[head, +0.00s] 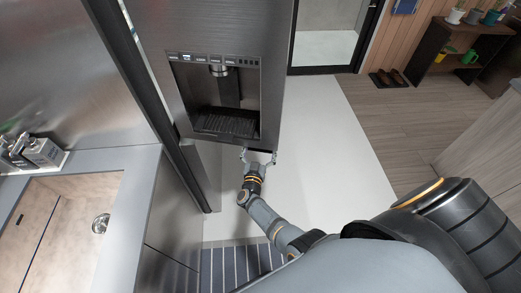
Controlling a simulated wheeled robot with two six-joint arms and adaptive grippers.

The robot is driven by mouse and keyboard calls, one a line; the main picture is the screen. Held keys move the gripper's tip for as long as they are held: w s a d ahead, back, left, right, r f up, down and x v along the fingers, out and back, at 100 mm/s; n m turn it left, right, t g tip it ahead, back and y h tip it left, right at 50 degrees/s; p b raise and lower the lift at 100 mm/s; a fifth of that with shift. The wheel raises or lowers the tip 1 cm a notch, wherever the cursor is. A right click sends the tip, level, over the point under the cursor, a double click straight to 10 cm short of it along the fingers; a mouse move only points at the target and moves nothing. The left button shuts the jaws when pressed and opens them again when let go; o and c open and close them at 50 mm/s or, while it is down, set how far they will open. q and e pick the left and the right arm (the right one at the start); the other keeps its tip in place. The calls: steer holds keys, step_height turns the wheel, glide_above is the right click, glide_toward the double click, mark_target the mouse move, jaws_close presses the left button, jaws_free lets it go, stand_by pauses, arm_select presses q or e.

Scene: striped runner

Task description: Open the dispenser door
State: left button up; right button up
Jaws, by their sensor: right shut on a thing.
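The dispenser door (275,60) is a tall dark grey panel in the upper middle of the head view. A recessed water dispenser (225,100) with a row of lit controls is set in its face. My right gripper (258,156) is at the door's lower edge, below the dispenser recess, and is shut on the door there. The exact contact is small and partly hidden by the fingers. The door stands at an angle, but I cannot tell exactly how far it is from its frame. My left gripper is not in view.
A striped runner (235,265) lies at the bottom. Pale floor (335,150) is clear right of the door. A shelf with pots (455,45) and shoes (388,78) are farther back.

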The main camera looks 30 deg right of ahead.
stand_by(0.4)
steer(key=o, duration=1.3)
steer(key=shift+o, duration=0.2)
